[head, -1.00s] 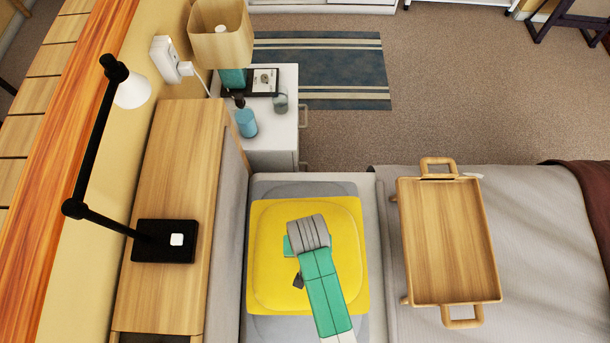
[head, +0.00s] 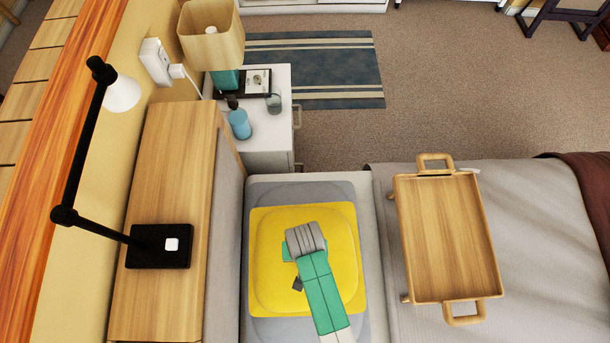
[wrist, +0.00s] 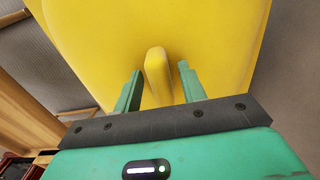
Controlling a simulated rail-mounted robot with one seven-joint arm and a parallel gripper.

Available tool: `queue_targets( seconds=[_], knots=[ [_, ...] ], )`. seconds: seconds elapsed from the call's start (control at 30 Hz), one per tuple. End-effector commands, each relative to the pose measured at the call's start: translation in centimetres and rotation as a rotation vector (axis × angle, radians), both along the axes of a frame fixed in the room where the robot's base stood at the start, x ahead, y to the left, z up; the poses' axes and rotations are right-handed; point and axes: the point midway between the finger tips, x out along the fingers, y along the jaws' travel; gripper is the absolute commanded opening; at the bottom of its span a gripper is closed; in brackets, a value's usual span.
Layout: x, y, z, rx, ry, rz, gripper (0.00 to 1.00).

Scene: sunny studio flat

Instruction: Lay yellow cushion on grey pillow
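The yellow cushion (head: 270,284) is a flat square with a small raised tab (wrist: 157,76) in its middle. It lies over the grey pillow (head: 300,192) on the bed. Pillow edges show above and below the cushion in the head view, and no clear gap between the two can be made out. My gripper (wrist: 161,69) is over the middle of the cushion. In the wrist view its two green fingers stand on either side of the tab, with a narrow gap at each side, so it looks open. In the head view my arm hides the tab and the fingertips.
A wooden tray (head: 447,235) with handles stands on the bed to the right. The wooden headboard shelf (head: 165,180) at left carries a black lamp (head: 158,246). A white nightstand (head: 270,135) with a table lamp, a blue bottle and a glass stands behind.

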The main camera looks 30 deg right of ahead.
Motion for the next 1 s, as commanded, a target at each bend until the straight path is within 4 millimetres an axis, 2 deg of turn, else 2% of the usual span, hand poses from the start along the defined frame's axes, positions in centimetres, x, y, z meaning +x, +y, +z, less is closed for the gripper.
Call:
queue_targets(
  seconds=[0.23,0.33,0.7,0.83,1.0],
  knots=[
    [0.0,0.0,0.0,0.000,0.000,0.000,0.43],
    [0.0,0.0,0.7,-0.001,-0.001,0.000,0.43],
    [0.1,0.0,9.5,-0.001,-0.004,0.000,0.43],
    [0.0,0.0,11.4,-0.001,-0.001,0.000,0.43],
    [0.0,0.0,12.3,0.001,0.001,0.000,0.43]
  ],
)
